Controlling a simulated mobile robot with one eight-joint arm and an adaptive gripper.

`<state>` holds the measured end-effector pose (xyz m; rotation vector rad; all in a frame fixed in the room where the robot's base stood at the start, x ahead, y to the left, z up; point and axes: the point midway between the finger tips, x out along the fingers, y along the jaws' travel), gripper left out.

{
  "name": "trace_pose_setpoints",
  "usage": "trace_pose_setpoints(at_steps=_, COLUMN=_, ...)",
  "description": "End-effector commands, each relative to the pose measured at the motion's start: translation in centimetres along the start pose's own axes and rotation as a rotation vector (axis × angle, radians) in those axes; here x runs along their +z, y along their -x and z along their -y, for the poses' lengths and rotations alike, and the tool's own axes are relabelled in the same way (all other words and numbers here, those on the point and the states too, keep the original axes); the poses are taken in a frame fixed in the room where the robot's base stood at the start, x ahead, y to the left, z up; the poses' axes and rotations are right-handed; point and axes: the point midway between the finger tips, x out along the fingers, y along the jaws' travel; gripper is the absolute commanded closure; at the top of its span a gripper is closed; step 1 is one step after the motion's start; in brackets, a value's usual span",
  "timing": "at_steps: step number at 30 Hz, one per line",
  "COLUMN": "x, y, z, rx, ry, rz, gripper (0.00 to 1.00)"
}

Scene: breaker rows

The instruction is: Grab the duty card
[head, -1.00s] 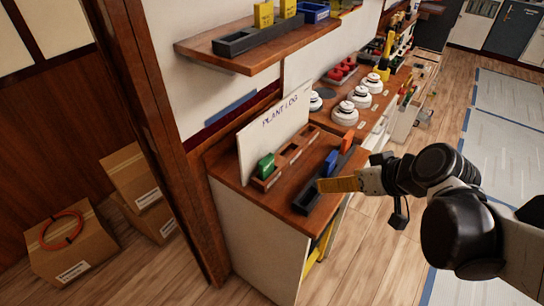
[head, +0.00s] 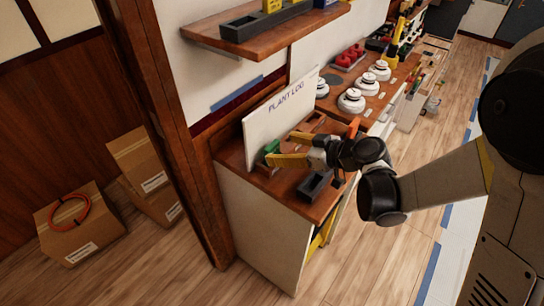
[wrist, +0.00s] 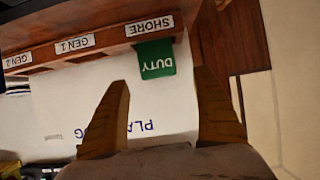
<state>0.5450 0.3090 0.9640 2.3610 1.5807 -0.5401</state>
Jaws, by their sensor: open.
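The duty card (wrist: 157,58) is a green block lettered DUTY, upside down in the wrist view. It sits at the SHORE place of a wooden slotted rack (wrist: 95,58), whose other labels read GEN 1 and GEN 2. In the head view the green card (head: 271,147) stands at the near left end of the rack, partly behind my finger. My gripper (wrist: 163,80) is open and empty, its yellow fingers on either side of the card's line. The fingertips are close to the card; I cannot tell whether they touch it.
A white PLANT LOG board (head: 278,108) stands behind the rack. A dark tray (head: 313,186) lies in front, near the counter edge. An orange piece (head: 353,127) shows beside my wrist. A shelf (head: 265,32) overhangs the back; white round devices (head: 351,100) stand further along.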

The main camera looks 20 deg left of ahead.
Motion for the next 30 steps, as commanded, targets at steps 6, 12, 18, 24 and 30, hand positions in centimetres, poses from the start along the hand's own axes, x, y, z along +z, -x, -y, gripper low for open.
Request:
trace_pose_setpoints(at_steps=6, x=0.6, y=-2.9, z=-0.1, rx=-0.002, ry=0.000, rz=0.000, gripper=0.22)
trace_pose_setpoints(at_steps=12, x=0.4, y=-5.0, z=-0.2, rx=0.000, ry=-0.001, rz=0.001, gripper=0.22)
trace_pose_setpoints(at_steps=18, x=0.3, y=-4.9, z=-0.2, rx=0.001, ry=-0.002, rz=0.000, gripper=0.28)
trace_pose_setpoints(at_steps=24, x=0.3, y=-4.9, z=-0.2, rx=0.001, ry=-0.002, rz=0.000, gripper=0.79)
trace_pose_setpoints(at_steps=30, x=0.3, y=-4.9, z=-0.2, rx=0.001, ry=-0.002, rz=0.000, gripper=0.80)
